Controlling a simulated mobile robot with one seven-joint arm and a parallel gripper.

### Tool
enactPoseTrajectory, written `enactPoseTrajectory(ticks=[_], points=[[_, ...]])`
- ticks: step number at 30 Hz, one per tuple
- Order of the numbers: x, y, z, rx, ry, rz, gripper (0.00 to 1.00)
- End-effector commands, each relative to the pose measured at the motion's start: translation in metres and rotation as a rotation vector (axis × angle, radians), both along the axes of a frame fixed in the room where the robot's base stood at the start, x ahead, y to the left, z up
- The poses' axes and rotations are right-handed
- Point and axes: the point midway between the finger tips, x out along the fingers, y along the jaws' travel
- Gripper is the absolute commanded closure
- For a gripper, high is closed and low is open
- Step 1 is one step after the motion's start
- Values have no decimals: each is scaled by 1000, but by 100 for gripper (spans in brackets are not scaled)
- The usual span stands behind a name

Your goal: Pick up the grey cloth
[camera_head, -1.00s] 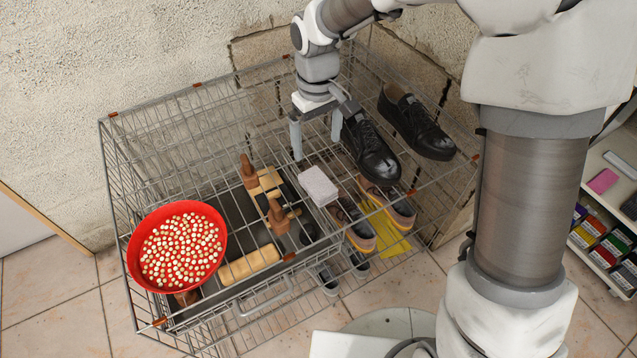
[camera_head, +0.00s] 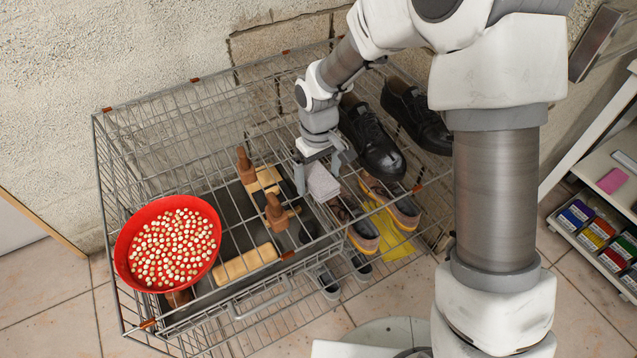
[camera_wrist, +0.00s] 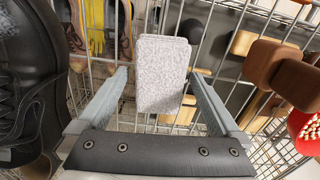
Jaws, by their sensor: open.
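The grey cloth (camera_head: 321,182) is a small folded pad on the top wire shelf of the rack, between the brushes and the shoes. It also shows in the wrist view (camera_wrist: 162,72), upper middle, lying ahead of and between the fingers. My gripper (camera_head: 322,174) is open above the cloth, one finger on either side of it. In the wrist view my gripper (camera_wrist: 161,84) has empty space between its fingers and the near edge of the cloth. I cannot tell the exact height of the fingertips over the cloth.
Black shoes (camera_head: 372,140) stand right of the cloth on the wire rack (camera_head: 170,105). Wooden brushes (camera_head: 268,180) and a red bowl of pale pellets (camera_head: 168,244) lie to the left. Brown shoes (camera_head: 392,200) and a yellow cloth (camera_head: 392,238) are on a lower level.

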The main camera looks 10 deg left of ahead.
Motion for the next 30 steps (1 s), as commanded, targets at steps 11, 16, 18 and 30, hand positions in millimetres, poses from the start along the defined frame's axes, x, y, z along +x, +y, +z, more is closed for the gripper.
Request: enactPoseTrajectory(ticks=[11,16,18,30], points=[[0,0,0,0,-1,0,31],[0,0,0,0,-1,0,61],[0,0,0,0,-1,0,74],[1,0,4,1,-2,0,87]])
